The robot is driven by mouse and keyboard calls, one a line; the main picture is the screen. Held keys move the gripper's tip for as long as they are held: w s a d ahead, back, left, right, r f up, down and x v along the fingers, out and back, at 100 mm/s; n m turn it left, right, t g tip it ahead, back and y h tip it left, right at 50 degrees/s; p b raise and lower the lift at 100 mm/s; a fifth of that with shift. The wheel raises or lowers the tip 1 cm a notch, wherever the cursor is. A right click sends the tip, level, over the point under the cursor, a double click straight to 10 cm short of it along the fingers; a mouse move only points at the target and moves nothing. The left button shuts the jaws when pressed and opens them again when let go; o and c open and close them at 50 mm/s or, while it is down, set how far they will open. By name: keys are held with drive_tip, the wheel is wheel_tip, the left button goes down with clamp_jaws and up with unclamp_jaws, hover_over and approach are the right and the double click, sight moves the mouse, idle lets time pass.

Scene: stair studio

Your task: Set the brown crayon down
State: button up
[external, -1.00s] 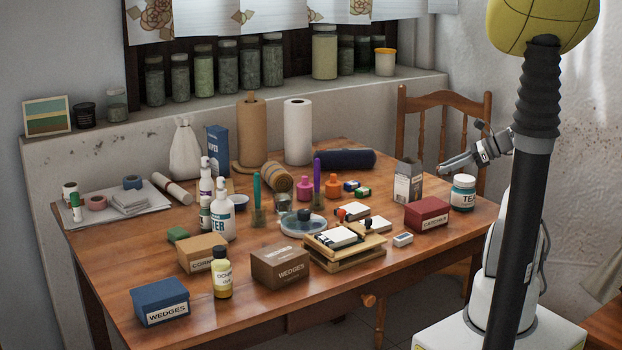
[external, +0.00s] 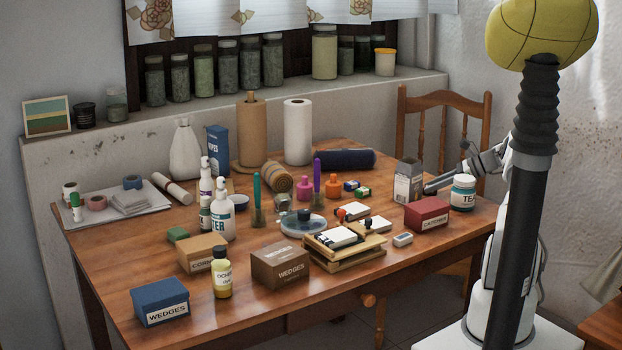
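I cannot make out the brown crayon in this view; it is too small or hidden. My gripper (external: 432,188) is low over the right rear part of the wooden table (external: 255,320), between the grey and white carton (external: 408,181) and the TEA jar (external: 463,192). Its dark fingers point left, towards the carton's lower right side. I cannot tell whether the fingers touch the carton or the table. They are too small to show whether they are open or shut on something.
A red CATCHER box (external: 427,214) stands in front of my gripper. A white eraser-like block (external: 403,240) lies left of it, near a wooden press (external: 345,246). A dark blue roll (external: 337,159) lies behind. A chair (external: 445,120) stands behind the table. The front right tabletop is clear.

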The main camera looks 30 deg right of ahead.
drive_tip(key=o, duration=0.5)
drive_tip(key=shift+c, duration=0.2)
drive_tip(key=shift+r, duration=0.2)
drive_tip(key=p+v, duration=0.2)
drive_tip(key=v, duration=1)
drive_tip(key=shift+f, duration=0.15)
